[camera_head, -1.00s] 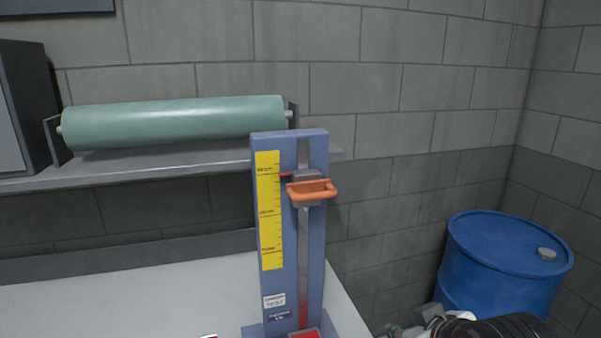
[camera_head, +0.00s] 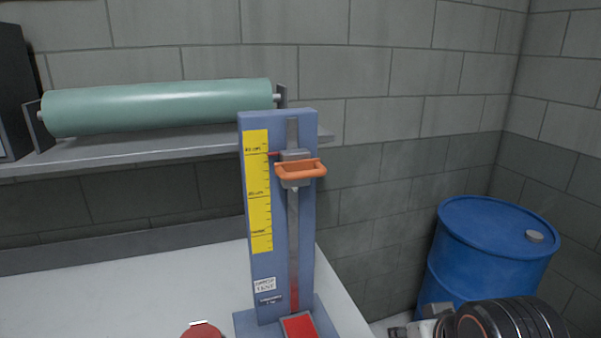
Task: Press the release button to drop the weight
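A blue upright drop tester (camera_head: 275,215) stands on a white table, with a yellow scale (camera_head: 258,195) on its front. The weight, a grey block (camera_head: 297,182) with an orange handle (camera_head: 301,169), sits high on the centre rail beside the top scale mark. A red pad (camera_head: 298,325) lies at the tower's foot. A round red object (camera_head: 202,331), possibly the release button, shows left of the base, mostly cut off by the bottom edge. A dark ribbed part (camera_head: 510,320) at bottom right looks like my arm. I cannot make out my gripper's fingers.
The white table (camera_head: 130,290) is bare left of the tester. A shelf (camera_head: 150,155) with a green roll (camera_head: 160,107) is behind it. A blue drum (camera_head: 490,255) stands at right by the grey block wall (camera_head: 420,100).

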